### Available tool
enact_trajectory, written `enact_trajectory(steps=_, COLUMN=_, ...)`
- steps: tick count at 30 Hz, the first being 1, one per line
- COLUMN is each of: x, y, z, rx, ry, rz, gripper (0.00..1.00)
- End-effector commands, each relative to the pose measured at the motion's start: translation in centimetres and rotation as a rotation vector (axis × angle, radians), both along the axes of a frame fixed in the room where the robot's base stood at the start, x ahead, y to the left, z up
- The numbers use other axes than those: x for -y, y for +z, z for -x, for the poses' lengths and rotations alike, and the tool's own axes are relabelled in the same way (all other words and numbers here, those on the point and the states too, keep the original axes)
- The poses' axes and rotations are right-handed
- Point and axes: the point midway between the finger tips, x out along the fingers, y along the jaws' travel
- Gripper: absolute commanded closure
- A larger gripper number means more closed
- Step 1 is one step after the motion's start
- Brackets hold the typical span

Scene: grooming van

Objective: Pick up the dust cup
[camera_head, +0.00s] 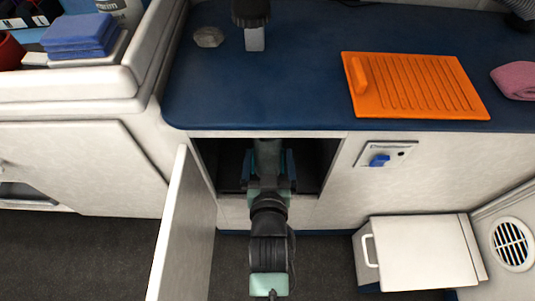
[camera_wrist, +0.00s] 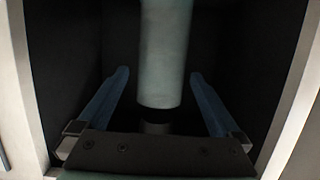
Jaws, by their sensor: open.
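A pale grey cylinder (camera_wrist: 164,55), which looks like the dust cup, is inside the dark cupboard (camera_head: 325,165). A darker round part shows just below its lower end in the wrist view. The grey cylinder also shows in the head view (camera_head: 267,150), partly hidden by the cupboard's top edge. My gripper (camera_head: 268,163) reaches into the cupboard opening. Its two blue fingers stand apart on either side of the cylinder in the wrist view (camera_wrist: 160,76), with dark gaps visible between them and it. The cylinder's upper end is out of the wrist view.
The white cupboard door (camera_head: 185,235) stands open left of my arm. The opening's side walls are close on both sides. Above is a blue counter (camera_head: 290,65) with an orange ridged board (camera_head: 415,85). A white step box (camera_head: 420,252) stands on the floor at right.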

Motion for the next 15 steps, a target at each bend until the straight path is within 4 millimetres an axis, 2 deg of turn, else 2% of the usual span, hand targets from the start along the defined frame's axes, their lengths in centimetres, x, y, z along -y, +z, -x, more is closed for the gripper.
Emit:
enact_trajectory(steps=5, x=0.0, y=-0.3, z=-1.1, rx=0.002, ry=0.0, rz=0.0, gripper=0.0)
enact_trajectory(steps=15, x=-0.2, y=-1.0, z=-5.2, rx=0.001, ry=0.001, rz=0.001, gripper=0.0)
